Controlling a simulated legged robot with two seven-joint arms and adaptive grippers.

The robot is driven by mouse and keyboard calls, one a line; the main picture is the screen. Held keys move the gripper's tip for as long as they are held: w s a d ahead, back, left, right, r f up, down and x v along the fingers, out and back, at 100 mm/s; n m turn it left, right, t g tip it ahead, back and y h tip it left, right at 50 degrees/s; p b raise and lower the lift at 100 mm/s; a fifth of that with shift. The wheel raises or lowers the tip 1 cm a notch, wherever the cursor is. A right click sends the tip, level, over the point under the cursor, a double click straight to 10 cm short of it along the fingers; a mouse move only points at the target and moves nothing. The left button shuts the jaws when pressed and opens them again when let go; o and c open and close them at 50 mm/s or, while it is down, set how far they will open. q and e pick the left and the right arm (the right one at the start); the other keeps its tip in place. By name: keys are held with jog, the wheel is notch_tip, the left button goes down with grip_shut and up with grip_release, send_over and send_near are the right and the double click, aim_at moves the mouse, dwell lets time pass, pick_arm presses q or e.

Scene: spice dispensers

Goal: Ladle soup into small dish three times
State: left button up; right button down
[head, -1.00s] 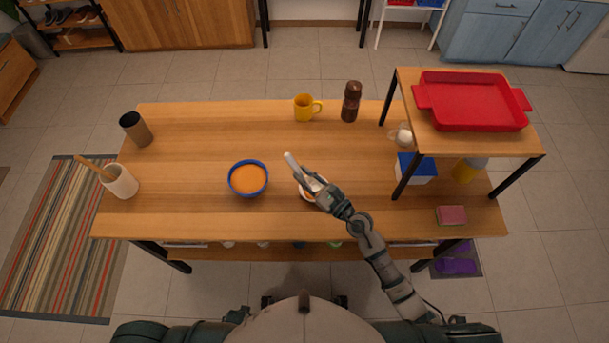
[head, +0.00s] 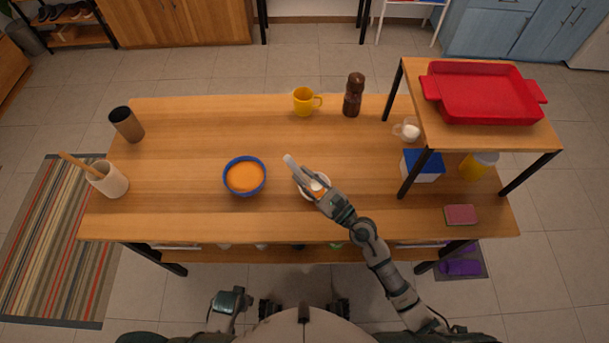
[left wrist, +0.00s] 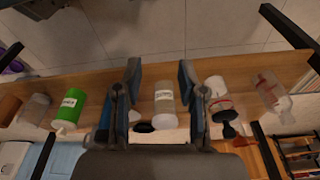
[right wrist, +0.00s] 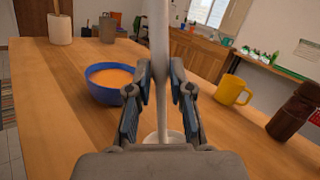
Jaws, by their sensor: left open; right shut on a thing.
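A blue bowl of orange soup (head: 244,177) stands at the middle of the table; it also shows in the right wrist view (right wrist: 110,83). A small white dish (head: 304,194) sits to its right, mostly hidden under my right gripper (head: 322,192). My right gripper is shut on the pale ladle handle (head: 291,162), which stands steeply between the fingers in the right wrist view (right wrist: 159,45). The ladle's lower end is hidden. My left gripper (head: 232,299) is low, in front of the table edge. It is open and empty in the left wrist view (left wrist: 163,95).
A yellow mug (head: 304,102) and a brown pepper mill (head: 354,95) stand at the back. A raised shelf with a red tray (head: 485,92) is at the right. A utensil crock (head: 107,180) and a brown cup (head: 127,124) are at the left. Bottles (left wrist: 164,105) stand on the lower shelf.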

jog(key=shift+s+f+b, duration=0.1)
jog(key=shift+b, duration=0.25)
notch_tip(320, 180, up, 3)
jog(key=p, duration=0.3)
pick_arm(q)
jog(key=s+a+f+p, duration=0.1)
jog(key=s+f+p, duration=0.2)
jog(key=s+f, duration=0.4)
jog(key=shift+s+f+g+p, duration=0.2)
jog(key=shift+f+g+p, duration=0.2)
jog(key=shift+f, duration=2.35)
pick_arm(e)
jog(key=w+a+r, duration=0.1)
jog(key=w+a, duration=0.1)
jog(key=a, duration=0.8)
jog(key=w+a+r, duration=0.1)
jog(key=w+a, duration=0.1)
jog(key=a, duration=0.9)
jog(key=shift+w+a, duration=0.2)
jog(key=shift+w, duration=0.2)
pick_arm(q)
jog(key=shift+a, duration=0.1)
pick_arm(e)
jog(key=shift+d, duration=0.1)
